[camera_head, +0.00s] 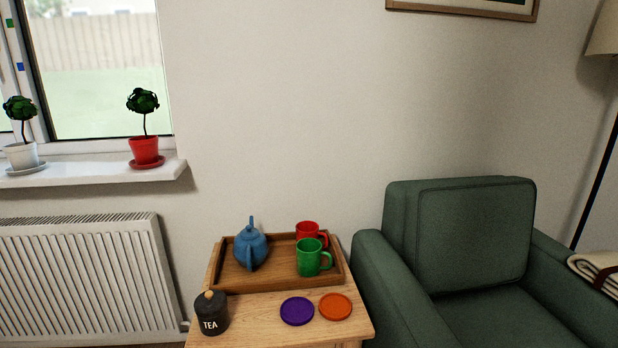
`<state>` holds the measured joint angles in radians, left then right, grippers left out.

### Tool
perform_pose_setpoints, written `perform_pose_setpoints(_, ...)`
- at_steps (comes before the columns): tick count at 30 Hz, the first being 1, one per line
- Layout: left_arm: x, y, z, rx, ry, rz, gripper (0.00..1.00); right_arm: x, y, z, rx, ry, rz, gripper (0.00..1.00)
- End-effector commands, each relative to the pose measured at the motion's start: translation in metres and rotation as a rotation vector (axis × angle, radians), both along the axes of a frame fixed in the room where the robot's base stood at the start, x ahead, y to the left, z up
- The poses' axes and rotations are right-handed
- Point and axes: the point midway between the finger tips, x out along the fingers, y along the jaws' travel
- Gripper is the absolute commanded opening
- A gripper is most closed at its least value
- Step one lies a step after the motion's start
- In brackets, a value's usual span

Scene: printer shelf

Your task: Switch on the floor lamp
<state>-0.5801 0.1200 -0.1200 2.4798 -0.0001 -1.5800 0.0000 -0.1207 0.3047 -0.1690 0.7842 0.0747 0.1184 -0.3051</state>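The floor lamp stands at the far right, behind the green armchair. Part of its beige shade (604,30) shows at the top right edge, and its thin black pole (597,185) runs down at a slant behind the chair's arm. The rest of the shade and the lamp's base are out of view or hidden. I cannot make out a switch, and I cannot tell whether the lamp is lit. Neither of my grippers is in view.
The green armchair (475,240) stands in front of the lamp, with a folded blanket (598,268) on its right arm. A wooden side table (255,322) holds a tray (290,281), teapot (251,247), mugs, coasters and a tea jar (211,314). A radiator (85,275) is at left.

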Motion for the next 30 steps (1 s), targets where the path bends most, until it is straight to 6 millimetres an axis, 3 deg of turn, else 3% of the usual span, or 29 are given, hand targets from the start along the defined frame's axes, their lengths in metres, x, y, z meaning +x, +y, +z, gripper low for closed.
perform_pose_setpoints(30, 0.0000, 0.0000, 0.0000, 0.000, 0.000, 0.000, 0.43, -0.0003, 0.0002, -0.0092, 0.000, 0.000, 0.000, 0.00)
